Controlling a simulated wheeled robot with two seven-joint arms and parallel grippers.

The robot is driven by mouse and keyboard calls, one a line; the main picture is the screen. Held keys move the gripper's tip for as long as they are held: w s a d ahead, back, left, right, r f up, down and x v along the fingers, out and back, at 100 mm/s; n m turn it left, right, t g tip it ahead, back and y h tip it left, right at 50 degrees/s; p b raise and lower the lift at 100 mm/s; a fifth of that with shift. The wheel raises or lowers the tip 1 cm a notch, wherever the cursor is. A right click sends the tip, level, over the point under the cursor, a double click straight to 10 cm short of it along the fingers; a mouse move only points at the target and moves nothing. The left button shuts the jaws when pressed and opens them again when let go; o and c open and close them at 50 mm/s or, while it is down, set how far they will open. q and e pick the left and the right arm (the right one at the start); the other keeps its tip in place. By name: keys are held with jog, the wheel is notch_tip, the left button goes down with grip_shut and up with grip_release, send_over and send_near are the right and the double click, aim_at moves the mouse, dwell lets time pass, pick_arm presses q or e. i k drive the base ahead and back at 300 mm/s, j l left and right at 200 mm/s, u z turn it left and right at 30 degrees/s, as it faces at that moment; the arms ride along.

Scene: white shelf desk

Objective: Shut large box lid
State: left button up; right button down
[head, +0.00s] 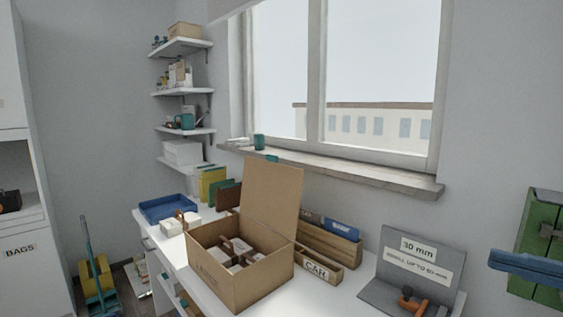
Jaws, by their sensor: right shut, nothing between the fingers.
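A large brown cardboard box (240,284) stands open on the white desk. Its lid (271,198) is raised upright at the back right side of the box, leaning slightly back. Several small brown and white items (238,248) lie inside the box. My right gripper (494,258) appears blue at the right edge, with its fingers shut and pointing left. It is well to the right of the box and lid and touches neither. Most of my right arm is outside the picture. My left gripper is not in view.
A blue tray (160,212) and small white boxes (171,227) sit left of the box. A wooden organiser (330,243) and a CAR-labelled bin (319,270) stand close behind and right of the lid. A grey sign stand (385,278) occupies the right end. A windowsill (350,171) runs behind.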

aim_at(271, 195)
jog(key=i+j, duration=0.25)
jog(key=i, duration=0.25)
jog(key=i+j, duration=0.25)
jog(key=i, duration=0.2)
jog(key=i+j, duration=0.25)
jog(key=i, duration=0.25)
jog(key=i+j, duration=0.25)
jog(key=i, duration=0.25)
